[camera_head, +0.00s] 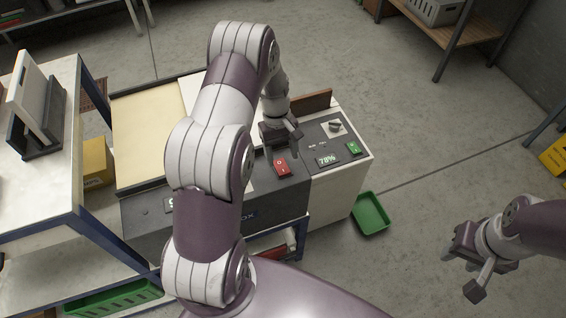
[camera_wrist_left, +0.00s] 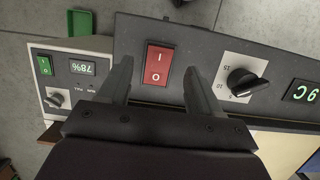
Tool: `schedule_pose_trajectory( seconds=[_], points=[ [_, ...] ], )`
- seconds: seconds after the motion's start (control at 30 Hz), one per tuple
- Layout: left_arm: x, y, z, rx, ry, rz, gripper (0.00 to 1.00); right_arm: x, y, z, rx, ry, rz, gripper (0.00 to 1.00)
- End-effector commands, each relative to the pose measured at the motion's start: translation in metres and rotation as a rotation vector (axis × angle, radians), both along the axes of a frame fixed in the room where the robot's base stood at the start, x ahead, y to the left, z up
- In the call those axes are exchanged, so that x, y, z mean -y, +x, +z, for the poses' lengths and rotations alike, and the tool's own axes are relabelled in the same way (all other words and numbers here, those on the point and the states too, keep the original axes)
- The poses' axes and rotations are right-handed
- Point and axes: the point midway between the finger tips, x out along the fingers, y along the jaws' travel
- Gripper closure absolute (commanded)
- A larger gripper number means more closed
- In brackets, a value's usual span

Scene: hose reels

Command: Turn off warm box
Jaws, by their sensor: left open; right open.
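The warm box (camera_head: 138,228) is a large unit with a dark front panel, partly hidden behind my left arm. Its red rocker switch (camera_head: 281,166), marked I and O, sits at the panel's right end. In the left wrist view the switch (camera_wrist_left: 157,64) lies between my open fingers, apart from both; which side is pressed I cannot tell. A black dial (camera_wrist_left: 246,82) and a lit green display (camera_wrist_left: 301,91) are to its right there. My left gripper (camera_head: 282,143) is open just behind the switch. My right gripper (camera_head: 468,268) is open and empty over the floor.
A white unit (camera_head: 335,187) adjoins on the right, with a 78% display, green switch (camera_head: 353,148) and knob (camera_head: 335,126). A green tray (camera_head: 371,213) lies on the floor. A blue-framed bench (camera_head: 40,205) stands left. The floor at right is mostly clear.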

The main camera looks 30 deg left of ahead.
Motion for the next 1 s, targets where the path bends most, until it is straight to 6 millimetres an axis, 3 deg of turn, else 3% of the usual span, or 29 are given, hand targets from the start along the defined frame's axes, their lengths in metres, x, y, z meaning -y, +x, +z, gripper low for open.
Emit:
schedule_pose_trajectory(
  seconds=[0.23, 0.3, 1.0],
  points=[
    [-0.013, 0.011, 0.060, 0.004, 0.002, 0.000, 0.36, 0.000, 0.000, -0.008, 0.000, 0.000, 0.000, 0.57],
    [-0.015, 0.012, 0.079, -0.001, 0.001, 0.000, 0.36, 0.000, 0.000, 0.011, -0.001, 0.000, 0.000, 0.57],
    [-0.020, 0.019, 0.079, 0.041, 0.011, -0.061, 0.36, 0.000, 0.000, 0.014, 0.000, 0.000, 0.000, 0.57]
  ],
)
